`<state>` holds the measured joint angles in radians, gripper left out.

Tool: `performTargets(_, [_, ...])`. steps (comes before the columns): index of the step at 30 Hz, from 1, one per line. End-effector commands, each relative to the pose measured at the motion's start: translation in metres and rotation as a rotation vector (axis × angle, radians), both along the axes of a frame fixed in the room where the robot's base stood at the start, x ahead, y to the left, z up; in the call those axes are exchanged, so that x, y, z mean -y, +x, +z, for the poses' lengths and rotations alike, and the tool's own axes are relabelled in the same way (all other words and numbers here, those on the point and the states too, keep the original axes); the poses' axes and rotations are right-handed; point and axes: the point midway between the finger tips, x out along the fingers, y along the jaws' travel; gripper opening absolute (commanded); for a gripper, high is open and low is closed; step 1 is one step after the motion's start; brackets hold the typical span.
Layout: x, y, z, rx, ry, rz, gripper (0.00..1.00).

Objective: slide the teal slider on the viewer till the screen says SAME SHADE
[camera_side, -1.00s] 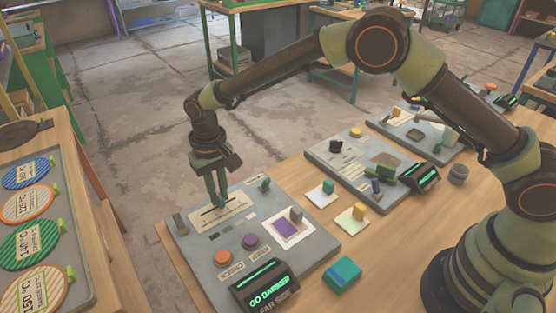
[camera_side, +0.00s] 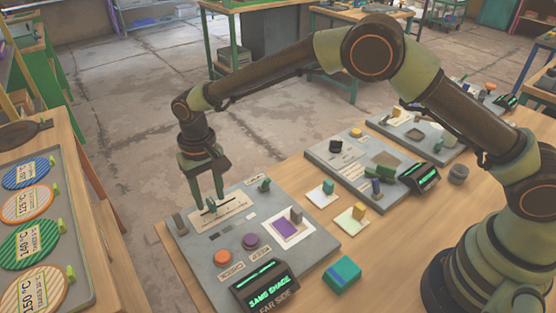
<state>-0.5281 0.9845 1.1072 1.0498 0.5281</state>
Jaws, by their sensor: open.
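The viewer (camera_side: 208,262) is a grey panel at the front of the table. Its screen (camera_side: 265,288) reads SAME SHADE, with FAR SIDE printed below. My gripper (camera_side: 208,207) is down at the slider's slot on a pale scale strip (camera_side: 232,215), near the strip's left end. Its fingers are open, one to each side of a small dark piece, which I take to be the slider (camera_side: 211,206). The fingers hide most of it, and its teal colour cannot be made out.
On the panel are an orange button (camera_side: 222,257), a purple button (camera_side: 250,241), a green knob (camera_side: 265,185) and a white-framed purple patch (camera_side: 286,226). A teal block (camera_side: 342,274) and small blocks on cards stand to the right. Another grey panel (camera_side: 350,150) lies behind.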

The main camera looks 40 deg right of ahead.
Motion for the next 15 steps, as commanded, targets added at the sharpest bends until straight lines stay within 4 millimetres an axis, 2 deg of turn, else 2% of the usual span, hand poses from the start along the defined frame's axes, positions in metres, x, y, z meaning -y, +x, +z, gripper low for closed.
performTargets(15, [0.0, 0.001, 0.095, 0.005, 0.003, 0.0, 0.47])
